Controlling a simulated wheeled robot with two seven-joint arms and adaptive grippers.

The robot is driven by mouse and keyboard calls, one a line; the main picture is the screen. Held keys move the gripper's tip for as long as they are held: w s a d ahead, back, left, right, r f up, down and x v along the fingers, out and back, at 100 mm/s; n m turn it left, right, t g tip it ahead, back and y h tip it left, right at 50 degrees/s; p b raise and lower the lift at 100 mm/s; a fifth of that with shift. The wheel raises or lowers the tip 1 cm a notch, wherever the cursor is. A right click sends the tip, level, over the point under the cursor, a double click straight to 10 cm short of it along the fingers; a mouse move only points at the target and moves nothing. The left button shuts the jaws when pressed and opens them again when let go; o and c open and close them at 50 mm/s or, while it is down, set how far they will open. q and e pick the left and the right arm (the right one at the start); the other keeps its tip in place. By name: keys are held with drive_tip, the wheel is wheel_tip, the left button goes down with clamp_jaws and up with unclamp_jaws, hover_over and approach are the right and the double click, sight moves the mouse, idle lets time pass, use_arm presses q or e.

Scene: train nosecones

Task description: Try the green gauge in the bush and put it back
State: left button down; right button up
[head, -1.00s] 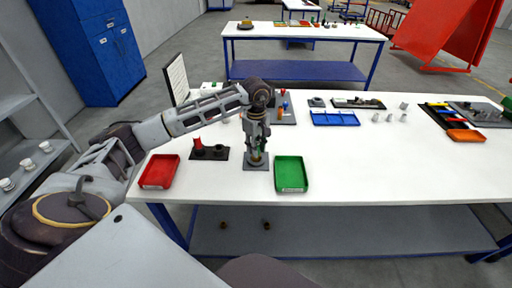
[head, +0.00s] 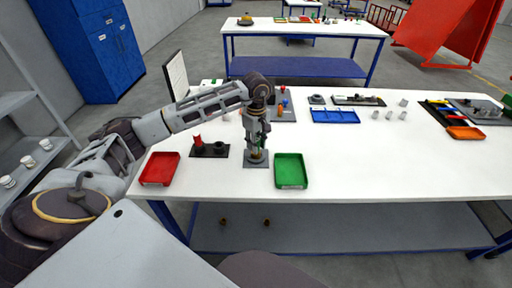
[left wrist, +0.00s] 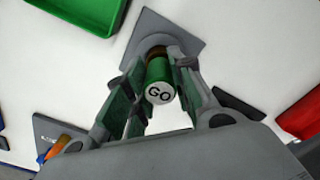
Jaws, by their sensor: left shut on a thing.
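The green gauge (left wrist: 160,82), a cylinder with a white end marked GO, is held between the fingers of my left gripper (head: 256,148). It stands roughly upright at the bush, a brownish ring (left wrist: 157,52) on a grey square plate (head: 249,164). The plate also shows in the left wrist view (left wrist: 178,30). Whether the gauge's lower end is inside the bush or just above it is hidden by the gauge and fingers. A dark holder (head: 208,153) left of the plate carries a red gauge (head: 197,141) and an empty-looking dark socket. My right gripper is out of view.
A green tray (head: 290,171) stands close right of the plate, a red tray (head: 160,169) further left. A blue tray (head: 335,117) and several small grey pieces lie farther back. An upright white board (head: 176,78) stands at the back left. The table's front right is clear.

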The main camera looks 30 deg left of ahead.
use_arm(q)
drive_tip(key=shift+r+p, duration=0.45)
drive_tip(key=shift+r, duration=0.55)
drive_tip(key=shift+r+p, duration=0.45)
drive_tip(key=shift+r, duration=0.7)
drive_tip(key=shift+r+p, duration=0.5)
drive_tip(key=shift+r, duration=0.5)
drive_tip(key=shift+r+p, duration=0.2)
drive_tip(key=shift+p, duration=0.15)
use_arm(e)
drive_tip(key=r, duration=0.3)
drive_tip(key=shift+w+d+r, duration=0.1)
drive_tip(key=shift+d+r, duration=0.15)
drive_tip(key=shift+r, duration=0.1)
